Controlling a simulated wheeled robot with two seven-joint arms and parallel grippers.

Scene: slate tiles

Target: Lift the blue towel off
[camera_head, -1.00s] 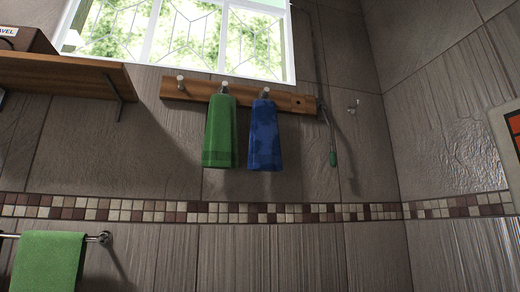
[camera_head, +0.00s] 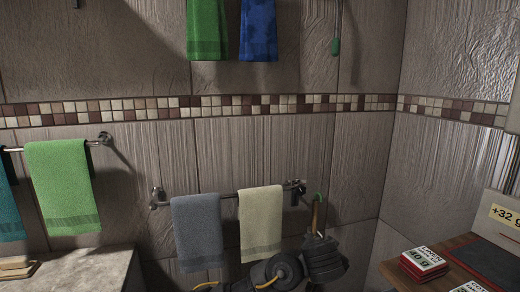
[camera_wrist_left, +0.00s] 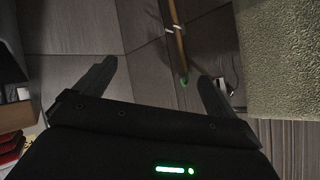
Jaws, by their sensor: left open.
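The blue towel (camera_head: 258,32) hangs against the tiled wall at the top of the head view, beside a green towel (camera_head: 207,30). Its upper part and its peg are cut off by the frame edge. My left gripper (camera_wrist_left: 158,76) is open and empty in the left wrist view, its two dark fingers spread wide. It is well below the blue towel, near a cream towel (camera_head: 261,222), which also shows at the right of the wrist view (camera_wrist_left: 283,60). My right gripper is not in view.
A rail (camera_head: 160,203) holds a grey towel (camera_head: 198,232) and the cream one. A green-tipped wooden stick (camera_head: 315,214) hangs by its right end. Another green towel (camera_head: 62,187) hangs at left. A stone counter (camera_head: 85,275) and a wooden shelf with boxes (camera_head: 424,262) flank the area.

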